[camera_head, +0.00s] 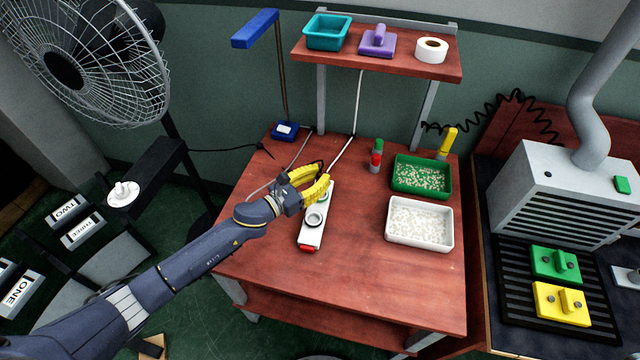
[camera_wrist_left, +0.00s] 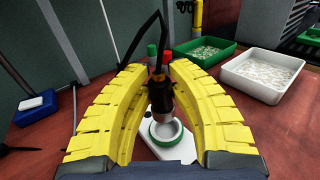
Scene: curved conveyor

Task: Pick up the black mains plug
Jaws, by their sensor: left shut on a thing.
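The black mains plug (camera_wrist_left: 156,97) is between the fingers of my left gripper (camera_head: 322,172) in the left wrist view. A black cord (camera_wrist_left: 147,32) rises behind it. My left gripper is shut on the plug, over the far end of a white power strip (camera_head: 311,236) on the red-brown table. The strip has round sockets, one with a dark ring and one with a green ring (camera_wrist_left: 165,135), and a red switch at its near end. The plug's lower end overlaps the green-ringed socket in the left wrist view; I cannot tell whether they touch. My right gripper is out of view.
A red-and-green capped pair (camera_head: 376,158), a green tray (camera_head: 421,191) and a white tray (camera_head: 419,240) of pellets stand right of the strip. A blue desk lamp (camera_head: 285,131) stands at the back left. The table's near part is clear.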

